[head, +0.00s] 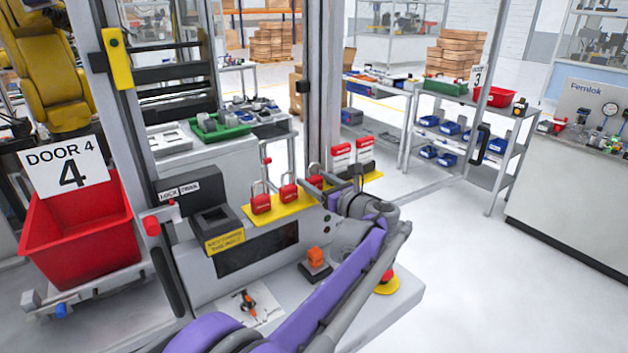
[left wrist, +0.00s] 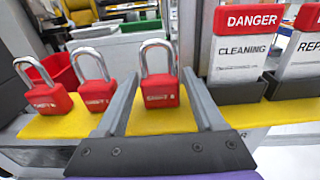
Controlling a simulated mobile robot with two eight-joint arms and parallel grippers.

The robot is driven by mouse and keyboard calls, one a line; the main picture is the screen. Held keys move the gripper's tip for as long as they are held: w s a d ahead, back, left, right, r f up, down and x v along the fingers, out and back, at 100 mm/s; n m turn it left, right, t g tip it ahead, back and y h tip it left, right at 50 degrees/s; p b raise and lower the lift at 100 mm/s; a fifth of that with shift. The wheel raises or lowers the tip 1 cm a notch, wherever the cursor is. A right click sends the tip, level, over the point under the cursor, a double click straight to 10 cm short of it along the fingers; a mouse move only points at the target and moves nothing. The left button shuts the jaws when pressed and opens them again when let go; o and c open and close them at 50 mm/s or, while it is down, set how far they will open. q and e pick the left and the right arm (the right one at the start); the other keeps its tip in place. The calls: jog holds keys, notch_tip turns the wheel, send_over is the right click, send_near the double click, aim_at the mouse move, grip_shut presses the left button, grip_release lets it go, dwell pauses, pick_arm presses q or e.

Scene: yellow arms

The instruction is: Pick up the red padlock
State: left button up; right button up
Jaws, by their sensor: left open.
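Three red padlocks with silver shackles stand upright in a row on a yellow shelf (head: 288,210): a left one (head: 261,203), a middle one (head: 288,192) and a right one (head: 315,181). In the left wrist view, the left (left wrist: 50,100), middle (left wrist: 98,95) and right (left wrist: 160,92) padlocks stand on the yellow shelf (left wrist: 60,126). My left gripper (left wrist: 160,80) is open, with its fingers on either side of the right padlock. The left finger partly overlaps the middle padlock. Contact cannot be told. My right gripper is not in view.
DANGER tags, one reading CLEANING (left wrist: 242,50), stand in dark holders just right of the right padlock. A grey box with a yellow label (head: 224,242) is left of the row. An orange item (head: 315,257) sits on the lower ledge.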

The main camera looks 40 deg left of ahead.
pick_arm(q)
jog(key=shift+w+a, duration=0.15)
jog(key=shift+a, duration=0.25)
jog(key=shift+d, duration=0.1)
jog(key=shift+c, duration=0.3)
grip_shut()
